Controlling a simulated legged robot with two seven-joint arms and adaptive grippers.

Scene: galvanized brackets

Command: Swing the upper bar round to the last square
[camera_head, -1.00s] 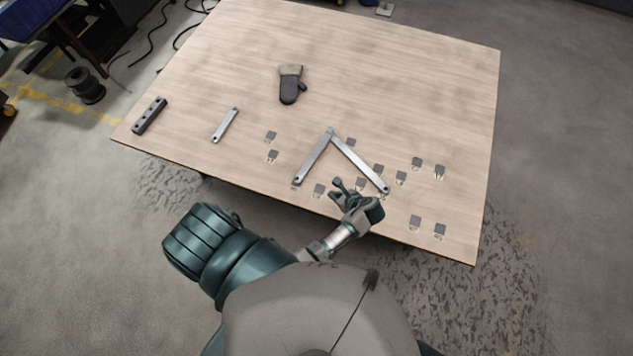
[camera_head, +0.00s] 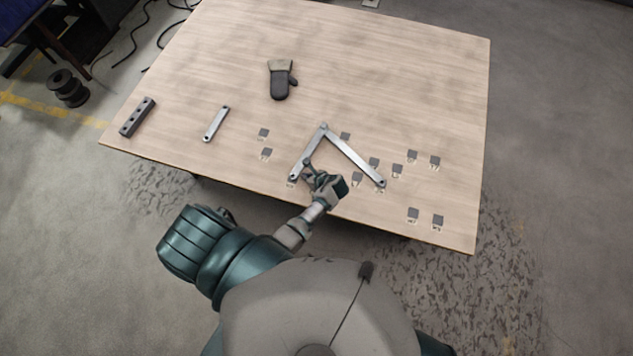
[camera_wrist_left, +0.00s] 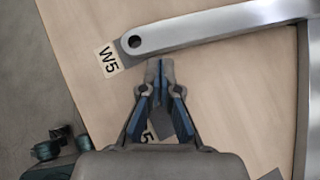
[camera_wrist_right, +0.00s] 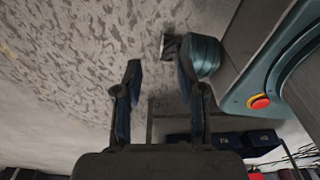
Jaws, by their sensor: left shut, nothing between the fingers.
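Two metal bars are joined at a pivot (camera_head: 323,127) in an upside-down V on the table. The left bar (camera_head: 307,154) runs down to the front edge; its holed end lies beside a W5 label (camera_wrist_left: 108,60) in the left wrist view. The right bar (camera_head: 355,157) runs down to the right. I cannot tell which bar is upper. My left gripper (camera_head: 307,163) is shut and empty, its tips close beside the left bar (camera_wrist_left: 215,27); contact is unclear. My right gripper (camera_wrist_right: 158,72) is open and empty, away from the table, over the floor.
Several grey squares with labels, such as one at the right (camera_head: 435,160), lie around the bars. A loose short bar (camera_head: 216,124), a dark holed block (camera_head: 138,117) and a glove (camera_head: 281,80) lie farther off. The table's back right (camera_head: 410,80) is clear.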

